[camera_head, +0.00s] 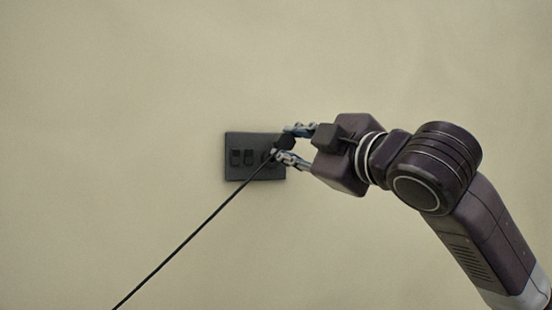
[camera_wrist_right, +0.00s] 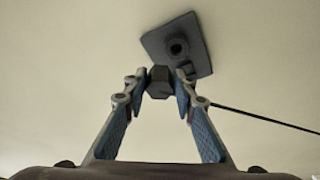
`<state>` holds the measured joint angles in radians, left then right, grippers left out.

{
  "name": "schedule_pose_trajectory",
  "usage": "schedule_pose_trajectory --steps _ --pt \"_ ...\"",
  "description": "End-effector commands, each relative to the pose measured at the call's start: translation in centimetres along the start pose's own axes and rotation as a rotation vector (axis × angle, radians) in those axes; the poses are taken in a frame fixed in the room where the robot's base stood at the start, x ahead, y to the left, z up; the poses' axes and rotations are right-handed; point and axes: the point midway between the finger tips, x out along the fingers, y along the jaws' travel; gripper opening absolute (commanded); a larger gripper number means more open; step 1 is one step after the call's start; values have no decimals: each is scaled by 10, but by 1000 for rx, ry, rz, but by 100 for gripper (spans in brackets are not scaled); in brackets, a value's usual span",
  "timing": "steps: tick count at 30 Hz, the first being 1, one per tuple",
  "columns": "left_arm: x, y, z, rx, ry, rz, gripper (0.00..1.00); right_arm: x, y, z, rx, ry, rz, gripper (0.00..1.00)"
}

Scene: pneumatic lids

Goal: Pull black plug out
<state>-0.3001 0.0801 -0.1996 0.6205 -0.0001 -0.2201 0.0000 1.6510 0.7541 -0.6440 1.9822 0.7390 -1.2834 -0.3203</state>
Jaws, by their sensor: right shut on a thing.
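A dark wall plate (camera_head: 240,173) is mounted on the beige wall, with two small switches on its left part. My right gripper (camera_head: 285,148) reaches in from the right, at the plate's right end. It is shut on the black plug (camera_head: 284,141), which its fingers partly cover. In the right wrist view the plug (camera_wrist_right: 158,82) sits between the two fingertips of the gripper (camera_wrist_right: 157,90). A round dark socket (camera_wrist_right: 176,46) shows uncovered on the plate (camera_wrist_right: 196,34), and the plug looks apart from it. My left gripper is not in view.
A thin black cable (camera_head: 190,236) runs from the plug area down to the lower left. It also shows in the right wrist view (camera_wrist_right: 262,118), running to the right. The wall around the plate is bare and clear.

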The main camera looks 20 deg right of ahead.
Motion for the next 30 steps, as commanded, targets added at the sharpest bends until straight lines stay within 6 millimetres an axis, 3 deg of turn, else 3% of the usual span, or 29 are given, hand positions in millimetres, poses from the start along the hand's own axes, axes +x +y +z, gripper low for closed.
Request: schedule_pose_trajectory --steps 21,30 --pt "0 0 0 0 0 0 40 -22 36 -28 0 2 1 0" --pt "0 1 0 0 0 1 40 -24 39 -30 0 0 0 0"
